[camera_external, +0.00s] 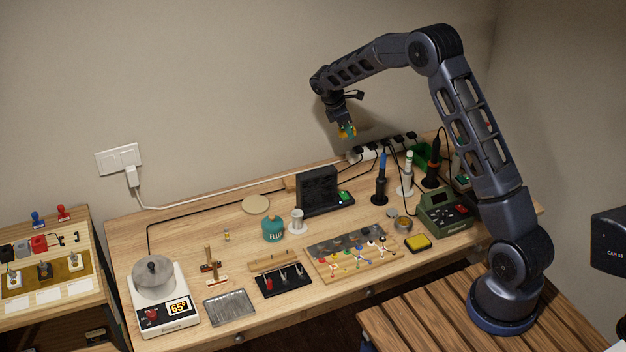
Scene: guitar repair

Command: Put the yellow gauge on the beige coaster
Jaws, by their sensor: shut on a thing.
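My gripper (346,129) is in the air above the back of the workbench, near the wall, pointing down. It is shut on a small yellow thing, the yellow gauge (348,133), with some teal showing beside it; the fingers hide part of it. The beige coaster (256,204) is a flat round disc lying on the bench at the back, left of the black box. Its top looks bare. My gripper is up and to the right of the coaster, well apart from it.
A power strip (377,152) and upright soldering tools (381,182) stand at right. A cable runs behind the coaster. Bench left of the coaster is clear.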

